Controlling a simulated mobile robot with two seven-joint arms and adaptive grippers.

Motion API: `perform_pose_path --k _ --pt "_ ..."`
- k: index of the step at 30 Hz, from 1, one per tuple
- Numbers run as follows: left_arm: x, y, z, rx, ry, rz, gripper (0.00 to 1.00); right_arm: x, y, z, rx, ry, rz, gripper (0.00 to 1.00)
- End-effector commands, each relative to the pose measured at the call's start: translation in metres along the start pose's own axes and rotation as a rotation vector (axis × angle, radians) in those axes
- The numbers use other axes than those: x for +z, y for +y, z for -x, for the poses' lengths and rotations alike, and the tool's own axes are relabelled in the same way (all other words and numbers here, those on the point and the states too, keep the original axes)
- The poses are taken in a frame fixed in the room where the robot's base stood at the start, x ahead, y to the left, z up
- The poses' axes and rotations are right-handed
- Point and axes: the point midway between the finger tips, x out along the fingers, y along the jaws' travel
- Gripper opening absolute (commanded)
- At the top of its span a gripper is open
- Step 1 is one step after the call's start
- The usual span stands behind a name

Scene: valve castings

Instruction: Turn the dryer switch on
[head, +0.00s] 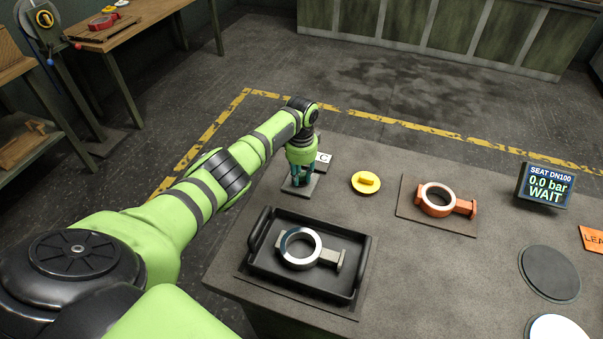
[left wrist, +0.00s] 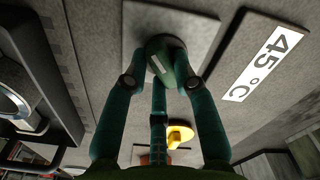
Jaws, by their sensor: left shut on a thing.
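My left gripper (head: 302,180) reaches down over a small grey plate at the table's far left corner. In the left wrist view its teal fingers (left wrist: 160,80) are closed around a dark round knob with a pale mark (left wrist: 158,62), which looks like the dryer switch. The knob sits on the flat grey plate (left wrist: 130,30). The fingers cover much of the knob. My right gripper is not in view.
A black tray (head: 262,262) with a metal ring casting (head: 300,248) lies in front. A yellow part (head: 366,182) and an orange casting (head: 438,199) on a mat lie to the right. A display (head: 545,186) reads "SEAT DN100 0.0 bar WAIT". A dark disc (head: 549,273) lies at right.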

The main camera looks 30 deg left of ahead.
Motion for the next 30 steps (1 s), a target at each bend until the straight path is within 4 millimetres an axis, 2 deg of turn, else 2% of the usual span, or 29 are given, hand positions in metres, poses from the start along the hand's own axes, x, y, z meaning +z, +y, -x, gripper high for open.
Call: perform_pose_path --k 15,21,30 --pt "0.0016 -0.0006 0.0000 -0.001 0.002 -0.463 0.00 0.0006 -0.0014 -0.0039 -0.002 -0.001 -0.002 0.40" --pt "0.0019 -0.0009 0.0003 -0.002 0.003 -0.586 0.00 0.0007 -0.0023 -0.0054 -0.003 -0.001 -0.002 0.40" --pt "0.0024 -0.0013 0.0006 -0.001 0.003 -0.681 0.00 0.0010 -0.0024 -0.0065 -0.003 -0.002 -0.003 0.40"
